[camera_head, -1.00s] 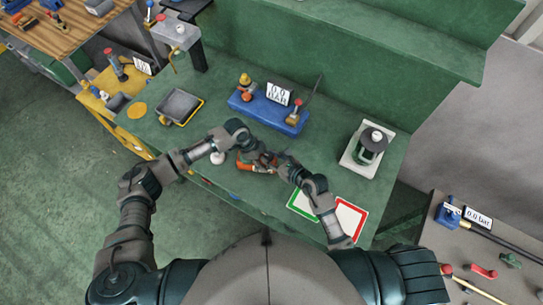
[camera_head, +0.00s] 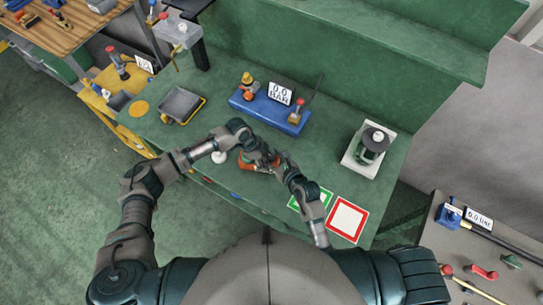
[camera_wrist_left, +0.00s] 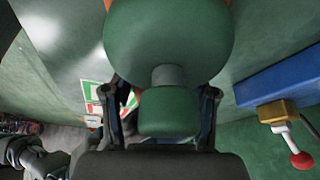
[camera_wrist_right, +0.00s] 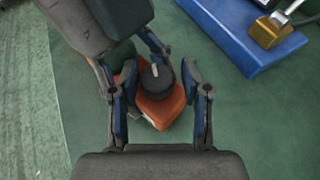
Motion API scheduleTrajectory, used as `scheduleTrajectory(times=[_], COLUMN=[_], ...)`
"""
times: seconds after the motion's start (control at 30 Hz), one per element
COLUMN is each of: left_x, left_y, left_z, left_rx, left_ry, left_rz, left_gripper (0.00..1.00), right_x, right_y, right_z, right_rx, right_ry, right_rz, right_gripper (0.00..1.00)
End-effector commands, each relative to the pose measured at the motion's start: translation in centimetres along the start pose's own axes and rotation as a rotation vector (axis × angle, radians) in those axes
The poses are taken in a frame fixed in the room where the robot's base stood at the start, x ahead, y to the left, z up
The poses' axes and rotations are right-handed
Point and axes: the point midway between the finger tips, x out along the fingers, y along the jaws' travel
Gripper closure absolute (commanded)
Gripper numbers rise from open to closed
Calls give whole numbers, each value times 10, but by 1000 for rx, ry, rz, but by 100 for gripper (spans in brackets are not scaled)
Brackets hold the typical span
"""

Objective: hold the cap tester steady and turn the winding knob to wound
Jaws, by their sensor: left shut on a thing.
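The cap tester has an orange body (camera_head: 247,164), low at the front of the green bench. In the right wrist view its orange body (camera_wrist_right: 163,108) carries a black winding knob (camera_wrist_right: 157,79) with a pale mark on top. In the left wrist view its green round part (camera_wrist_left: 168,40) and smaller green block (camera_wrist_left: 168,112) fill the middle. My left gripper (camera_wrist_left: 166,105) is shut on the green block. My right gripper (camera_wrist_right: 160,80) is open, its fingers on either side of the knob with small gaps visible. In the head view my right gripper (camera_head: 277,163) partly hides the tester.
A blue gauge block (camera_head: 268,112) stands behind the tester. A grey tray (camera_head: 180,104) is at left; a green lantern-like device (camera_head: 372,146) on a white base is at right. A red-bordered white square (camera_head: 347,219) and a green-bordered one (camera_head: 312,197) lie at the front edge.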

Motion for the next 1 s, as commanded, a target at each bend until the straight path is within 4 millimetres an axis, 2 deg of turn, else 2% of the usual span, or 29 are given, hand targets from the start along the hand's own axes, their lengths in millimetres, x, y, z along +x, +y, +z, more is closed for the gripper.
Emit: scheduleTrajectory(times=[0.47, 0.67, 1.0], left_x=[-1, -1, -1], left_y=[-3, -3, -3], left_z=[3, 3, 3], left_rx=[-7, -7, -7], left_ry=[-3, -3, -3], left_rz=[-6, -7, -8], left_gripper=[93, 93, 93], right_x=[1, 1, 3], right_y=[2, -1, -5], right_z=[0, 0, -1], right_rx=[-13, -71, -193], right_ry=[0, 2, 9], right_rz=[32, 160, 467], right_gripper=[40, 40, 40])
